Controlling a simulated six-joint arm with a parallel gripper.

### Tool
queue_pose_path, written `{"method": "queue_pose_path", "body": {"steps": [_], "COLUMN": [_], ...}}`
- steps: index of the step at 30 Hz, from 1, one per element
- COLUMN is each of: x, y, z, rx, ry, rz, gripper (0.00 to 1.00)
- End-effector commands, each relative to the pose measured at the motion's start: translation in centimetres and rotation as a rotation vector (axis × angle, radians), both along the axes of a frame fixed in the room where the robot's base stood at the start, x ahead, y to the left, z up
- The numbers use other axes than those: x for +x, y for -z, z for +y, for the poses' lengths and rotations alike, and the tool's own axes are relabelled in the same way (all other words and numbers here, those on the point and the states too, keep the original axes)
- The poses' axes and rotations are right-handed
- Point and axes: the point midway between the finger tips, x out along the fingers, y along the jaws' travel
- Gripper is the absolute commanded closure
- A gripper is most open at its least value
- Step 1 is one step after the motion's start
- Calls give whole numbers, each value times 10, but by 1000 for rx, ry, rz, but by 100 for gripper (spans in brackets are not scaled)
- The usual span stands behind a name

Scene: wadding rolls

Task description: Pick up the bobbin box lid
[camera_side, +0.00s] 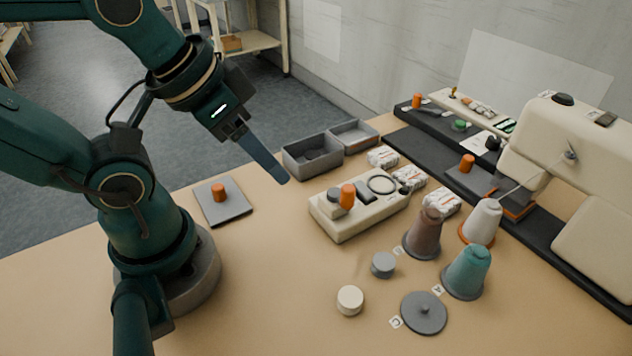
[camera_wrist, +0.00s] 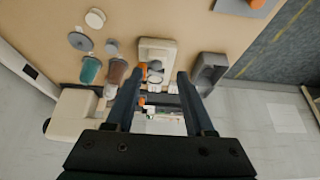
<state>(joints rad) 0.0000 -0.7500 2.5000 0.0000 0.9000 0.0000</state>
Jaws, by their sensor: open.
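The grey square lid with an orange knob (camera_side: 235,210) lies flat on the table near my arm's base in the side view. In the wrist view it is cut off at the top edge (camera_wrist: 238,8). An open grey box (camera_side: 300,167) stands behind it to the right. My gripper (camera_side: 284,180) is raised above the table, right of the lid and near the grey box, pointing down and to the right. In the wrist view my gripper (camera_wrist: 161,73) has its two fingers wide apart with nothing held between them.
A cream box with orange and grey parts (camera_side: 350,225) stands mid-table. A sewing machine (camera_side: 590,150) fills the right. The table left of the lid is clear.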

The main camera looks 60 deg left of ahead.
Motion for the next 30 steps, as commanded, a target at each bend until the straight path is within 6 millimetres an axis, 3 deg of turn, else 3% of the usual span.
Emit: {"method": "queue_pose_path", "body": {"steps": [11,17,24,30], "x": [0,2,9,6], "y": [0,-1,20,48], "z": [0,8,49,90], "rx": [4,127,371,462], "ry": [8,158,422,627], "rz": [0,10,238,514], "gripper": [35,35,35,35]}}
